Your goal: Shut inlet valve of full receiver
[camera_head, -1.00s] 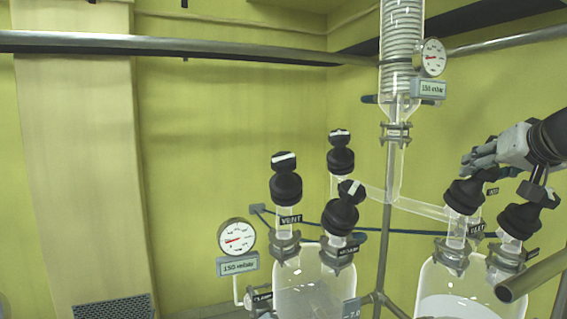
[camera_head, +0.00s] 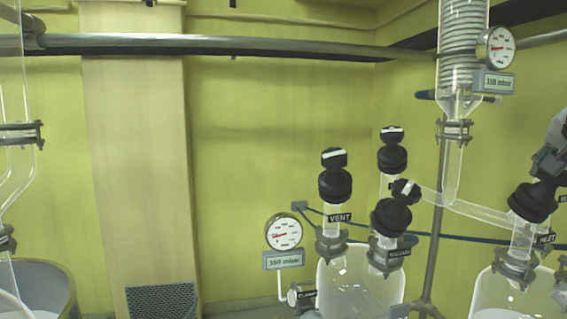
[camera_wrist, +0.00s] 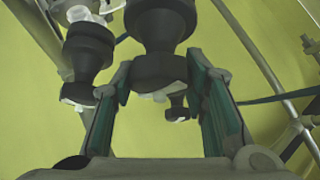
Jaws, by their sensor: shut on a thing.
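The receiver (camera_head: 487,294) at the lower right of the head view is a glass vessel, with pale contents at its bottom edge. Its inlet valve (camera_head: 532,202) has a black knob and a partly readable label ending in "LET". My gripper (camera_head: 550,162) is at the right edge, at the top of this valve, and partly cut off. In the wrist view the two fingers of my gripper (camera_wrist: 160,78) are shut on a black valve knob (camera_wrist: 162,25) between their green-edged pads.
A second glass receiver (camera_head: 345,285) stands to the left with black valves, including the vent valve (camera_head: 335,185). A pressure gauge (camera_head: 284,232) is beside it. A condenser (camera_head: 462,50) with a gauge hangs above. Another black valve (camera_wrist: 88,52) is close to my left finger.

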